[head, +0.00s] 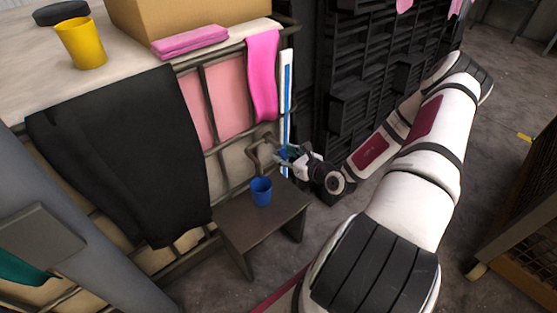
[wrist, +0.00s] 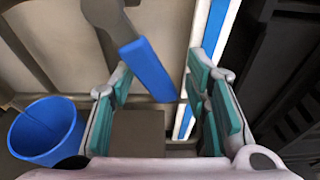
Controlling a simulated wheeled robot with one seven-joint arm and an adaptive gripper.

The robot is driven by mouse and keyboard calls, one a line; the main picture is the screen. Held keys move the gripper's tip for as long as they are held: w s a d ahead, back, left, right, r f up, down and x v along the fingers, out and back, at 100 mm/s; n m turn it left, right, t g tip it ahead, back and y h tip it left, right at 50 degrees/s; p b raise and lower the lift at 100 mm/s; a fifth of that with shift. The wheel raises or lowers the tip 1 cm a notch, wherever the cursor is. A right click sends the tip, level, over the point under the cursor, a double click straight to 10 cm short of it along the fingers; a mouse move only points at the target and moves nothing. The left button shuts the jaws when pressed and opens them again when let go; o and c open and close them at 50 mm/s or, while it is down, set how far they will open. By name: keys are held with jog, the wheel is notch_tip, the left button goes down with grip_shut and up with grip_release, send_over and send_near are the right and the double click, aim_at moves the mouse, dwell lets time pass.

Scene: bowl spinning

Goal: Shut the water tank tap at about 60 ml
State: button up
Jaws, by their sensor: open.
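The tap (head: 256,150) sticks out of the caged water tank (head: 236,172), above a blue cup (head: 261,190). The wrist view shows the tap's blue handle (wrist: 148,68) slanting down to the right, and the cup (wrist: 45,130) at lower left. My gripper (head: 287,155) is at the right of the tap, close to it. In the wrist view my gripper (wrist: 161,74) is open, its teal-padded fingers on either side of the handle in the picture. I cannot tell whether they touch it. The water level in the cup is not readable.
The cup stands on a small dark stool (head: 242,222). A blue-and-white upright strip (head: 286,105) runs close behind my gripper. Black shelving or crates (head: 355,90) stand at the right. Black cloth (head: 130,150) and pink cloth (head: 262,75) hang on the cage.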

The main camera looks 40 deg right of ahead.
jog(key=a+p, duration=0.1)
jog(key=a, duration=0.3)
jog(key=shift+s+a+p, duration=0.1)
jog(key=shift+a+p, duration=0.1)
jog(key=shift+p, duration=0.1)
dwell(0.5)
jog(key=shift+d, duration=0.45)
jog(key=p+v, duration=0.4)
jog(key=v, duration=0.4)
jog(key=shift+s+r+p, duration=0.2)
jog(key=shift+r+p, duration=0.1)
jog(key=shift+r, duration=0.05)
dwell(0.6)
